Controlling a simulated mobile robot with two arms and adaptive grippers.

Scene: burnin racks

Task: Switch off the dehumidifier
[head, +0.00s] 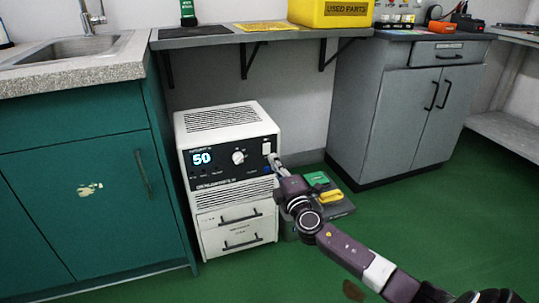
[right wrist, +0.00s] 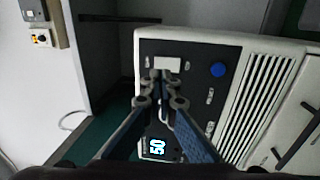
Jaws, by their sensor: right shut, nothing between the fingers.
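The white dehumidifier (head: 217,117) stands on the floor under the shelf, between the green and grey cabinets. Its black front panel carries a lit display reading 50 (head: 202,158), a round knob (head: 238,157) and a white switch (head: 266,148) at the right. My right gripper (head: 274,160) is shut and empty, its tips at the panel's right side just below the switch. In the right wrist view the fingertips (right wrist: 166,76) lie right at the white switch (right wrist: 167,62), and a blue button (right wrist: 218,69) is beside it. I cannot tell whether they touch. My left gripper is not in view.
A dark low box (head: 335,210) with green and yellow items lies on the floor right of the dehumidifier, behind my right arm. A green cabinet with a sink (head: 75,48) is at the left, a grey cabinet (head: 400,110) at the right. Green floor is open in front.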

